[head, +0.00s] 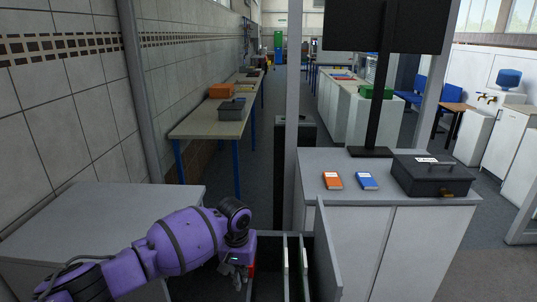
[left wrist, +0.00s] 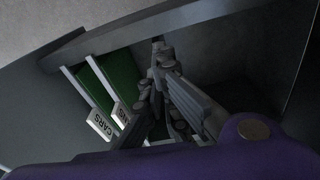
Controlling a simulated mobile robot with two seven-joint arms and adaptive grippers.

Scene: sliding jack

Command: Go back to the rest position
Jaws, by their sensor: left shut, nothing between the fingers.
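My left arm, purple, comes in from the lower left in the head view. Its gripper (head: 237,272) points down at the left part of an open drawer (head: 334,262). In the left wrist view the gripper (left wrist: 158,48) is shut, with nothing between its fingers, over the dark inside of the drawer. A green folder (left wrist: 118,77) stands in the drawer to the left of the fingers. White tabs, one reading CARS (left wrist: 99,126), stick up beside it, close to the fingers; I cannot tell whether they touch. My right gripper is not in view.
A grey cabinet (head: 415,222) right of the drawer bears an orange book (head: 332,180), a blue book (head: 367,180), a black cash box (head: 433,176) and a monitor (head: 385,25). A grey top (head: 100,212) lies left, beside the tiled wall. A long table (head: 205,129) stands farther back.

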